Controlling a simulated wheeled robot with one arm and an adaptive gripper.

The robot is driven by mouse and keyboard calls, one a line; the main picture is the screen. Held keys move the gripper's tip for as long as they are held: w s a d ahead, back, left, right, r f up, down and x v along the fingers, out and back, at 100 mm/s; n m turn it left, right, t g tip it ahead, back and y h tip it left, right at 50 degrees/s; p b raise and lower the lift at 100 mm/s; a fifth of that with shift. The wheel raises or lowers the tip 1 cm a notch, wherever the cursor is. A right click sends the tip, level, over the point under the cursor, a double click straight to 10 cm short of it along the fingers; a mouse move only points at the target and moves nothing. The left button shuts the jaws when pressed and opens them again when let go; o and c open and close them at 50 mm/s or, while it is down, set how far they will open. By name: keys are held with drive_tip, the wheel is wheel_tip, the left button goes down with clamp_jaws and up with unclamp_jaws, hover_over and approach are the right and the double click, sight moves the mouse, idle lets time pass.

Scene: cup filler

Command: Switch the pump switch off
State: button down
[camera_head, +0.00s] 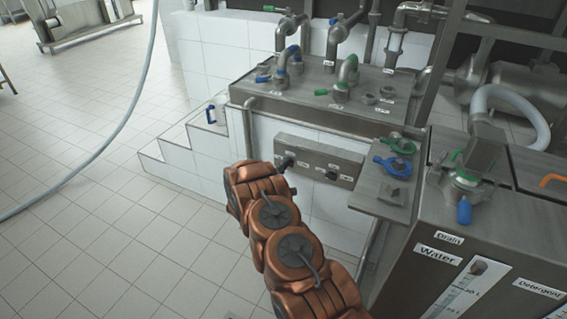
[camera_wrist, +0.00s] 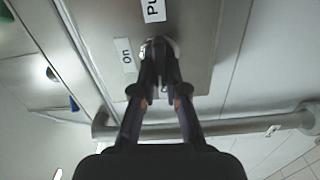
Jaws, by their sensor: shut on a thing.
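The pump switch (camera_wrist: 157,42) is a small dark knob on a grey metal panel, with a label reading "On" beside it and one starting "Pu" above it in the wrist view. My gripper (camera_wrist: 161,68) is shut on the switch, and its fingers hide most of it. In the head view my gripper (camera_head: 283,163) reaches the left part of the switch panel (camera_head: 312,157). The exact angle of the switch is hard to tell.
A second dark knob (camera_head: 332,174) sits to the right on the same panel. A metal shelf (camera_head: 365,203) with green and blue clamps stands further right, beside a tank labelled "Water". White tiled steps (camera_head: 178,150) lie to the left, with open floor in front.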

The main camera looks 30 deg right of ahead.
drive_tip(key=shift+s+d+n, duration=0.15)
drive_tip(key=shift+n, duration=0.35)
drive_tip(key=c, duration=1.5)
unclamp_jaws()
drive_tip(key=o, duration=0.3)
drive_tip(key=shift+a, duration=0.2)
drive_tip(key=v, duration=1.1)
drive_tip(key=shift+s+a, duration=0.2)
drive_tip(key=shift+a, duration=0.15)
